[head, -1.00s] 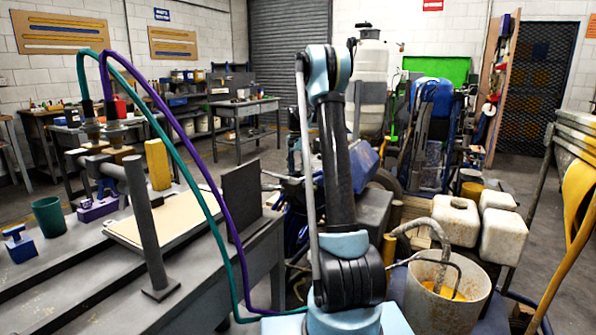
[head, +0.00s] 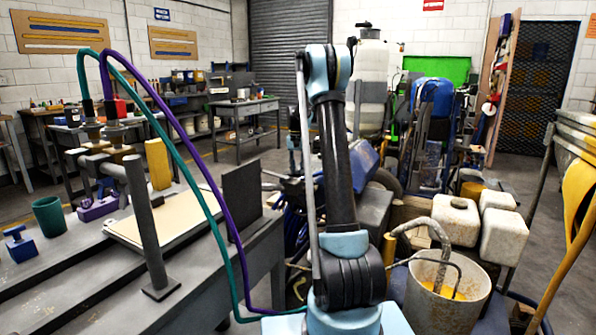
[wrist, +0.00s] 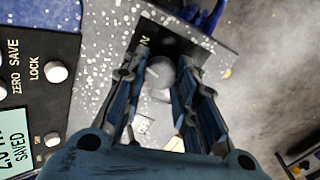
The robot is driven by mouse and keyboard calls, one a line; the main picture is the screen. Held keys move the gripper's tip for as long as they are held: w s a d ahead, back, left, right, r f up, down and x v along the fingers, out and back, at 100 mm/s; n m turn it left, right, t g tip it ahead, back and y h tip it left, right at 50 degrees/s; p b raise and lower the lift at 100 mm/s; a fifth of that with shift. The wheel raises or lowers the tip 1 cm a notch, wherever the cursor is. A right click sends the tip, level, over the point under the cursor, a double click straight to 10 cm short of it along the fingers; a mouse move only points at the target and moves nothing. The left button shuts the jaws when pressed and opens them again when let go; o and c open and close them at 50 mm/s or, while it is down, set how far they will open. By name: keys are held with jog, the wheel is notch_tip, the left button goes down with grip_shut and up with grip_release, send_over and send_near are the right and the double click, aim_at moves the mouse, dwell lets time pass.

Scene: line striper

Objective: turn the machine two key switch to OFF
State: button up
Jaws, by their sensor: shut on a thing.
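In the wrist view, a round grey key switch knob (wrist: 160,72) sits on a small dark plate (wrist: 205,52). Part of a white label shows on the plate beside the knob, too cut off to read fully. My gripper (wrist: 163,88) has one finger on each side of the knob and is shut on it. The fingers hide the knob's sides, and I cannot tell which position the switch points to. In the head view, my arm rises in the middle and my gripper is hidden.
In the wrist view, a dark control panel (wrist: 35,75) with white knobs (wrist: 56,72) and a lit display (wrist: 14,150) lies at left. In the head view, a workbench (head: 95,300) stands at left, and a bucket (head: 425,310) and white jugs (head: 455,222) stand at right.

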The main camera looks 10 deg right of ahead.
jog(key=n, duration=0.4)
jog(key=shift+n, duration=0.3)
jog(key=n, duration=0.4)
dwell(0.5)
jog(key=o, duration=1.1)
jog(key=shift+r, duration=0.1)
jog(key=r, duration=1.1)
jog(key=shift+a+r, duration=0.2)
jog(key=shift+r, duration=0.15)
jog(key=shift+s, duration=0.1)
